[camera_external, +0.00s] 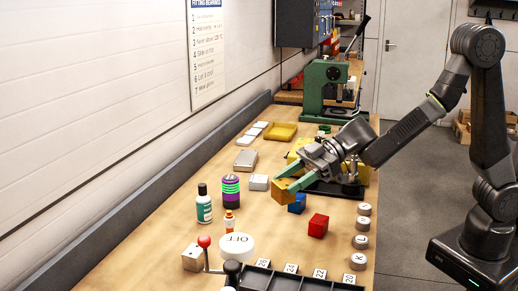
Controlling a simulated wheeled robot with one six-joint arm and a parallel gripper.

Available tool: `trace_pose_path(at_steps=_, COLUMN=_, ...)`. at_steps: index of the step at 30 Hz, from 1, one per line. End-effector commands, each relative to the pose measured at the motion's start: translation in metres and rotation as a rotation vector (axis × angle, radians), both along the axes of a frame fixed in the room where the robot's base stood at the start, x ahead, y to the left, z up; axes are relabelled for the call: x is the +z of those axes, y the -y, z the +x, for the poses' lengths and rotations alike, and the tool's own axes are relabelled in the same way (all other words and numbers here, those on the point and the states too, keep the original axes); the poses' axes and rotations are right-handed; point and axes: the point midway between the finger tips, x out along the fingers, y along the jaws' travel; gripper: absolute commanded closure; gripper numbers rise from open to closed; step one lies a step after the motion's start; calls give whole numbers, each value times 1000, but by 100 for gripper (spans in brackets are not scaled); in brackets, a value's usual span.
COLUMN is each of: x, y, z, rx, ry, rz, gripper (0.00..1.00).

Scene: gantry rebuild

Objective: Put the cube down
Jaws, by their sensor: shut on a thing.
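My gripper (291,177) reaches in from the right over the workbench, with its green fingers shut on a yellow-orange cube (282,191). The cube looks slightly tilted, and I cannot tell whether it touches the bench or hangs just above it. A blue cube (297,204) stands right beside it, lower right in the picture. A red block (318,225) stands farther to the right and nearer the camera.
A green press (322,88) stands at the back.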

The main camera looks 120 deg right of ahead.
Motion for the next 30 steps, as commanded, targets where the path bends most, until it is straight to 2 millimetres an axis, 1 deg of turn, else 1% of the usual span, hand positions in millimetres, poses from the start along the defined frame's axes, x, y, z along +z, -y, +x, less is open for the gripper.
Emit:
trace_pose_path(at_steps=4, x=-19, y=0, z=1, rx=-1, ry=-2, rz=2, gripper=84)
trace_pose_path(at_steps=8, x=-32, y=0, z=1, rx=0, ry=0, rz=1, gripper=84)
trace_pose_path(at_steps=16, x=-81, y=0, z=0, rx=-1, ry=-2, rz=1, gripper=84)
trace_pose_path(at_steps=18, x=-89, y=1, z=1, rx=-2, ry=-1, rz=-1, gripper=84)
trace_pose_path(at_steps=23, x=-99, y=1, z=1, rx=-2, ry=1, rz=-1, gripper=84)
trace_pose_path(at_steps=30, x=-130, y=1, z=0, rx=-2, ry=-1, rz=0, gripper=84)
